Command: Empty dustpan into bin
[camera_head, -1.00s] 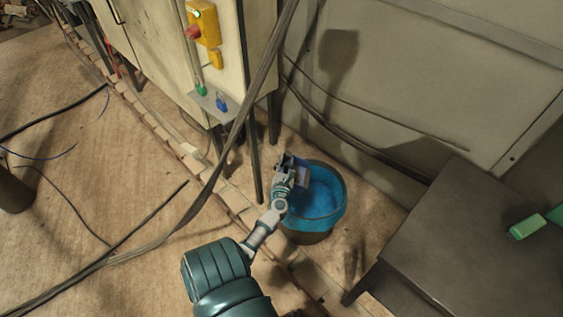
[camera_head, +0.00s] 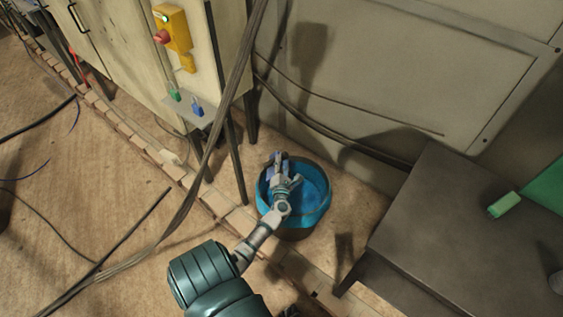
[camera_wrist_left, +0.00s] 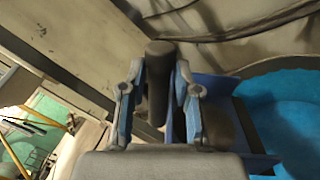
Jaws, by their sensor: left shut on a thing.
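My left gripper (camera_head: 283,182) is shut on the dark handle of a blue dustpan (camera_head: 275,168). The dustpan is over the left, far part of the bin (camera_head: 297,233), a dark bucket with a blue liner. In the left wrist view, the dark handle stands between the two fingers of my left gripper (camera_wrist_left: 157,98), and part of the dustpan's blue pan (camera_wrist_left: 218,88) shows to their right. The blue bin liner (camera_wrist_left: 290,112) lies beyond it. I cannot tell whether anything is in the pan. My right gripper is not in view.
A pale cabinet (camera_head: 155,60) with a yellow switch box (camera_head: 175,28) stands behind left. A thick cable (camera_head: 215,140) hangs in front of it. A dark table (camera_head: 435,225) with a green block (camera_head: 504,205) stands right.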

